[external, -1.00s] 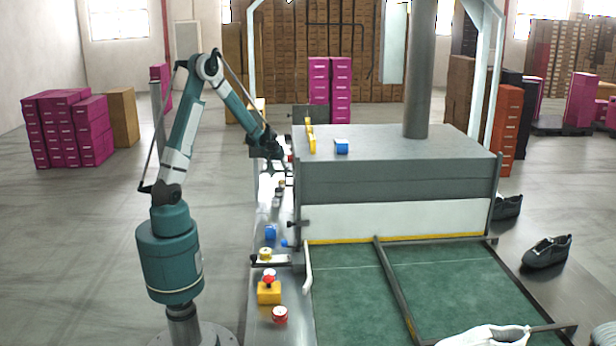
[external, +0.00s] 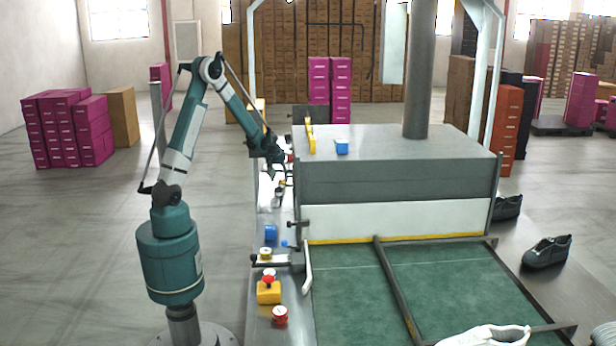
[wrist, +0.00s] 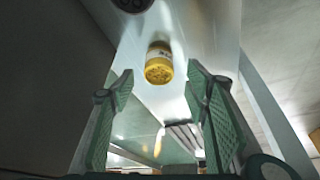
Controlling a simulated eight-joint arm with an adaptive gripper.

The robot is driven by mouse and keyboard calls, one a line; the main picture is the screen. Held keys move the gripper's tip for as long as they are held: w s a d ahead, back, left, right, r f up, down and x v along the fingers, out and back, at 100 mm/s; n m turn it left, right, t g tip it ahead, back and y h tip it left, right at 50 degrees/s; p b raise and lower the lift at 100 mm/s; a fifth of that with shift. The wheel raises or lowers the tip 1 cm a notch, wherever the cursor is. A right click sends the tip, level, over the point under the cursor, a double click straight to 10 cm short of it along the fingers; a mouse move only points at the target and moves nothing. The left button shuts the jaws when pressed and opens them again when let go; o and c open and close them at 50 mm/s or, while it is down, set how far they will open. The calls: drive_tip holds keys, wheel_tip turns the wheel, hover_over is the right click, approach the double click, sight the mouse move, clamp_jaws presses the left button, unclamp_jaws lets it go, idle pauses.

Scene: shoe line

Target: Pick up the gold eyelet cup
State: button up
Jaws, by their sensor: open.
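The gold eyelet cup (wrist: 158,63) shows in the wrist view as a small yellow-gold cylinder with a pale band, on a shiny light surface. It lies beyond the fingertips, roughly centred in the gap between them and apart from both. My gripper (wrist: 159,84) is open and empty, with its green pads on either side of the gap. In the external view my gripper (external: 275,167) is above the far part of the narrow metal side bench (external: 262,317). I cannot make out for certain which small item there is the gold cup.
The large grey machine housing (external: 400,180) stands close to the right of my gripper. Nearer along the bench are a blue item (external: 270,233), a yellow box with a red button (external: 268,293) and a red-and-white item (external: 280,315). Open floor lies left of the bench.

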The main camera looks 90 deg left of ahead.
sight(281, 181)
drive_tip(key=shift+b+x, duration=0.7)
drive_tip(key=shift+x, duration=1.9)
drive_tip(key=shift+w+a, duration=0.1)
drive_tip(key=shift+w, duration=0.05)
drive_tip(key=shift+r, duration=0.1)
drive_tip(key=c, duration=1)
